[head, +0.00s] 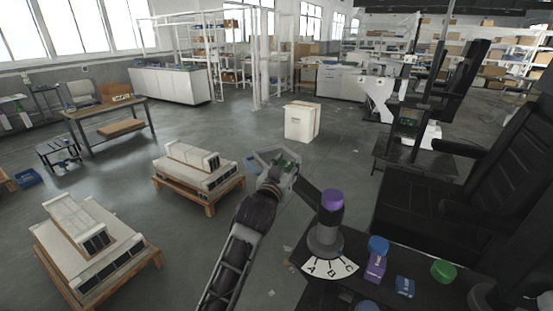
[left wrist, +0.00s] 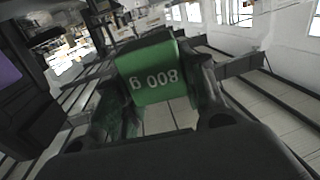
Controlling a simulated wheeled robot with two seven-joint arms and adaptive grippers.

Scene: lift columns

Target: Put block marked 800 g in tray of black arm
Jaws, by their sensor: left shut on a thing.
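The green block marked 800 g (left wrist: 150,75) is between the fingers of my left gripper (left wrist: 155,105), its lettering upside down in the left wrist view. In the head view the left gripper (head: 284,166) is shut on the block, with only a little green showing (head: 290,159). A dark bar, seemingly the black arm (head: 308,194), runs from the gripper's right side to a grey column with a purple cap (head: 332,200). Its tray cannot be made out, so I cannot tell whether the block touches it. My right gripper is not clearly seen.
The column stands on a dark table (head: 340,290) by a white dial lettered A, B, C (head: 330,268). Blue (head: 405,286), purple (head: 375,268) and green (head: 443,271) pieces lie to its right. A black chair (head: 425,215) is beyond; pallets stand left.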

